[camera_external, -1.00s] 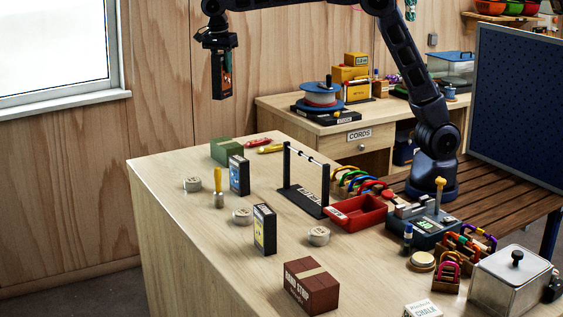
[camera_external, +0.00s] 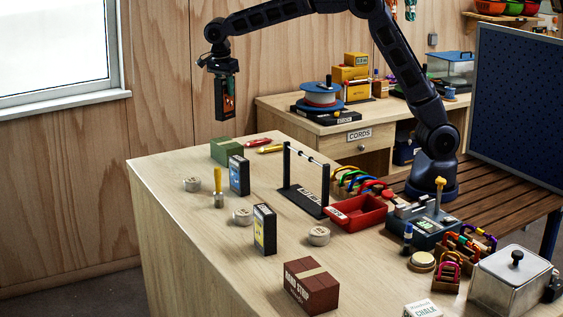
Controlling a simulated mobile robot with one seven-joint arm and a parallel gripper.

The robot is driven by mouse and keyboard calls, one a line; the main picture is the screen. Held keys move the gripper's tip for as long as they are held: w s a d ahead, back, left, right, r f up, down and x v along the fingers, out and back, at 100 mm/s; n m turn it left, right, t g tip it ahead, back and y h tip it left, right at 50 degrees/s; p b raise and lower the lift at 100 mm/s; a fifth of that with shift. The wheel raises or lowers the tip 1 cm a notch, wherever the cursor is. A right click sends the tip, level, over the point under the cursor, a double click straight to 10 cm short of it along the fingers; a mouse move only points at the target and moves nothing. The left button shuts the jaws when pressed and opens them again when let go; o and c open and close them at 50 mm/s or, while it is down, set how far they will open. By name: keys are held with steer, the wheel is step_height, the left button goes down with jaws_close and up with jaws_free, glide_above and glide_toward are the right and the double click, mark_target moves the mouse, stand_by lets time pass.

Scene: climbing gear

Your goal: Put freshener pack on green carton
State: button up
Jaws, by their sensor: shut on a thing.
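My gripper (camera_external: 222,72) points down above the far left part of the bench. It is shut on the freshener pack (camera_external: 225,101), a dark upright box with an orange and green front. The pack hangs in the air, its lower end a little above the green carton (camera_external: 226,151) in the picture. The green carton lies at the back left of the bench top, and its top looks bare. The exact gap between pack and carton is hard to judge from this view.
Two upright boxes, a blue one (camera_external: 239,175) and a black one (camera_external: 265,229), stand in front of the carton. A yellow-handled tool (camera_external: 218,187), round tins (camera_external: 192,184) and a black bar stand (camera_external: 304,196) are nearby. Red (camera_external: 257,142) and yellow (camera_external: 270,149) items lie right of the carton.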

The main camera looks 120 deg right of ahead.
mark_target(226, 111)
steer(key=shift+f, duration=4.35)
steer(key=o, duration=1)
steer(key=shift+f, duration=0.1)
